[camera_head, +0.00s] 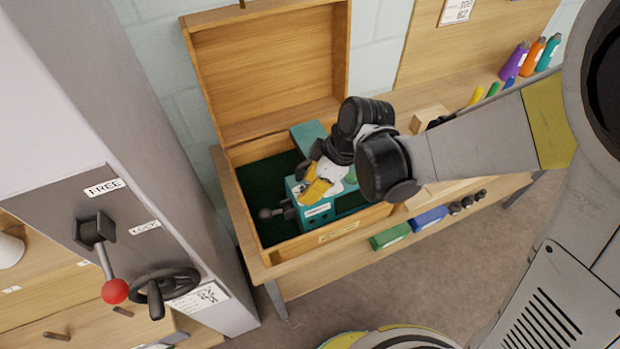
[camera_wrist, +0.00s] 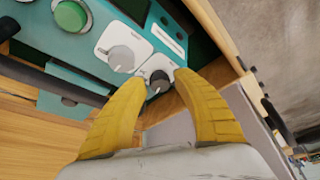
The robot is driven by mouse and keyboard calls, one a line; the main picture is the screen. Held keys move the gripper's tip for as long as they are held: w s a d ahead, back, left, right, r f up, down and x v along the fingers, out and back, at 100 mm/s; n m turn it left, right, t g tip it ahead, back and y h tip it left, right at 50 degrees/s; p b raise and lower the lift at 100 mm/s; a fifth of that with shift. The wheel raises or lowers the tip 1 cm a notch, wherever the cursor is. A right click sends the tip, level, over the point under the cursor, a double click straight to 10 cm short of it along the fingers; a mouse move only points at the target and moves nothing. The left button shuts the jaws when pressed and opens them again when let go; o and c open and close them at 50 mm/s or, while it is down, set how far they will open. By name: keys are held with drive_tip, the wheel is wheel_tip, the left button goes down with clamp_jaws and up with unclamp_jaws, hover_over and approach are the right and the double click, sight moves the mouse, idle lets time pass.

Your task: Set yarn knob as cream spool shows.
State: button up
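A teal machine (camera_head: 318,212) sits in an open wooden box on the bench; my arm covers part of it. In the wrist view its panel (camera_wrist: 92,62) carries a green round knob (camera_wrist: 70,15), a grey pointer knob (camera_wrist: 121,58) on a white plate, and a dark knob (camera_wrist: 159,80) with a light pointer mark. I cannot read which is the yarn knob. My gripper (camera_wrist: 159,76) is open, its yellow fingertips on either side of the dark knob; contact is unclear. The yellow fingers also show over the machine in the head view (camera_head: 318,189). I cannot make out a cream spool.
The wooden box (camera_head: 265,118) has its lid raised behind the machine and a dark green lining. Purple, orange and teal bottles (camera_head: 513,62) stand at the back right. A grey cabinet (camera_head: 130,150) with a red-balled lever (camera_head: 114,291) and a handwheel stands left.

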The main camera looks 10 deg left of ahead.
clamp_jaws()
drive_tip(key=m, duration=0.2)
drive_tip(key=m+t, duration=0.1)
drive_tip(key=m, duration=0.1)
drive_tip(key=shift+s+t+h+b, duration=0.2)
drive_tip(key=shift+t+h+b, duration=0.1)
drive_tip(key=m+t, duration=0.1)
drive_tip(key=m, duration=0.3)
drive_tip(key=shift+a+h, duration=0.1)
drive_tip(key=shift+h, duration=0.3)
drive_tip(key=m+t+h, duration=0.1)
drive_tip(key=m, duration=0.2)
drive_tip(key=shift+s+a+m+b, duration=0.1)
drive_tip(key=shift+m+b, duration=0.2)
drive_tip(key=shift+b, duration=0.1)
drive_tip(key=m+h, duration=0.1)
drive_tip(key=m, duration=0.3)
drive_tip(key=shift+h, duration=0.4)
drive_tip(key=shift+m, duration=0.3)
